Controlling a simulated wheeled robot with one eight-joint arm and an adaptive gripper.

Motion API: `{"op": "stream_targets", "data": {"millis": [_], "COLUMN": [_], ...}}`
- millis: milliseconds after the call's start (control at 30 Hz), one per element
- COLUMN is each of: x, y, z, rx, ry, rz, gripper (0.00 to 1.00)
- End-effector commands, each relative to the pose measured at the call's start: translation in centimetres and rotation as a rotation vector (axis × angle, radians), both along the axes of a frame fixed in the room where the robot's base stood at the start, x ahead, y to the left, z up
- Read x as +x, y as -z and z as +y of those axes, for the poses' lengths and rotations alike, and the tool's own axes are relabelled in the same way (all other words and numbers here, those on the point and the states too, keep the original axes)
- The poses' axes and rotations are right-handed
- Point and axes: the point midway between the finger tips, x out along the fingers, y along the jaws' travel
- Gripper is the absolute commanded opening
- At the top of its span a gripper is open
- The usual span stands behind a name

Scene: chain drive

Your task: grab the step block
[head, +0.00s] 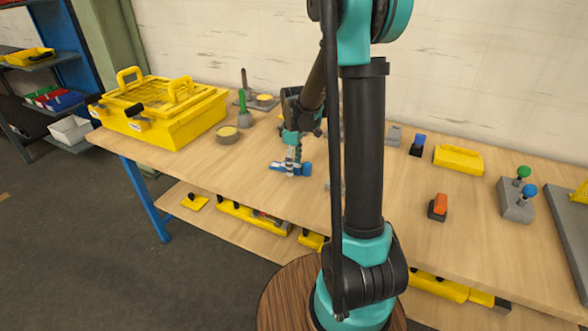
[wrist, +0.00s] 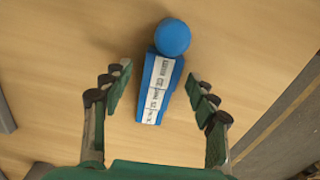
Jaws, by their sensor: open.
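A blue piece with a white printed label (head: 291,169) lies on the wooden table, below my gripper (head: 291,150). In the wrist view the blue piece (wrist: 160,85) has a round blue end at the top and a long labelled body. My gripper in the wrist view (wrist: 159,93) is open, with one finger on each side of the body and a gap on both sides. The label is too small to read. I cannot tell for sure whether this piece is the step block. A small grey block (head: 394,134) stands farther back, right of my arm.
An orange-topped switch (head: 438,206), a yellow box (head: 459,159) and a grey base with green and blue knobs (head: 516,200) stand at the right. The table's front edge is near the piece.

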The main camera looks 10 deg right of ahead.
Motion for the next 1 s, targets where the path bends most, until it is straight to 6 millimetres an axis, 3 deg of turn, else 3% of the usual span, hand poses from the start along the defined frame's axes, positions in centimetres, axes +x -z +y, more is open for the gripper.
{"op": "stream_targets", "data": {"millis": [67,533,1000], "x": [0.0,0.0,0.01], "y": [-0.01,-0.03,-0.74], "z": [0.0,0.0,0.0], "rx": [0.0,0.0,0.0], "ry": [0.0,0.0,0.0], "rz": [0.0,0.0,0.0], "gripper": [0.59,0.0,0.0]}}
